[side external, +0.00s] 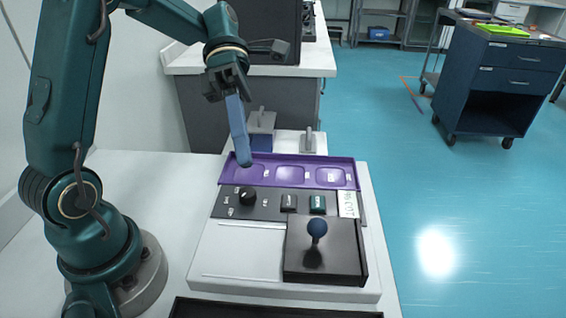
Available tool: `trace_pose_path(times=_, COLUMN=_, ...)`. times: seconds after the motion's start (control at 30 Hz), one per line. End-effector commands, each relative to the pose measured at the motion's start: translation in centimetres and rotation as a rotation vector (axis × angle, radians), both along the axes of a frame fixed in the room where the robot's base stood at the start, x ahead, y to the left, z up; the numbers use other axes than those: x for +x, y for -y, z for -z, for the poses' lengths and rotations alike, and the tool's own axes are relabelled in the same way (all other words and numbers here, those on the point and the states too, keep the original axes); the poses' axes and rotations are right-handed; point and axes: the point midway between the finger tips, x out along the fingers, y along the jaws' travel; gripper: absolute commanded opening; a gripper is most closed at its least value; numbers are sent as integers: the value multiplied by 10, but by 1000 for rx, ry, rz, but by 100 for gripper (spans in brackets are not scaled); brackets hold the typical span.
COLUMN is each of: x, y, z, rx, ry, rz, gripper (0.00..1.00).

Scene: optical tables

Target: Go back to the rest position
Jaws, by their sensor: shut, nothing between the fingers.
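My gripper (243,158) points down on its long blue fingers, which are together with nothing visible between them. It hangs above the back left part of a purple tray (355,173) with shallow recesses. The tray lies along the back of a white board (240,245) on the white table. I cannot tell exactly how high the fingertips are above the tray.
A dark panel on the board carries a black knob (247,196), a black button (289,202) and a green button (318,204). In front is a black box with a blue-balled joystick (317,229). Metal-handled blocks (262,122) stand behind the tray. A blue cart (499,85) is far right.

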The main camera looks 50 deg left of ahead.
Motion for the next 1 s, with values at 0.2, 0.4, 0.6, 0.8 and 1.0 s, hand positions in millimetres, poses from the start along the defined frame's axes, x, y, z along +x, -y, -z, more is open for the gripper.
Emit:
trace_pose_path(times=0.2, x=-34, y=17, z=-8, rx=131, ry=406, rz=314, gripper=0)
trace_pose_path(times=0.4, x=-59, y=17, z=-4, rx=239, ry=792, rz=687, gripper=0)
trace_pose_path(times=0.6, x=-73, y=5, z=5, rx=356, ry=1170, rz=1174, gripper=0)
trace_pose_path(times=0.8, x=-70, y=-15, z=16, rx=474, ry=1430, rz=1799, gripper=0)
trace_pose_path(times=1.0, x=-58, y=-28, z=23, rx=468, ry=1444, rz=2195, gripper=0)
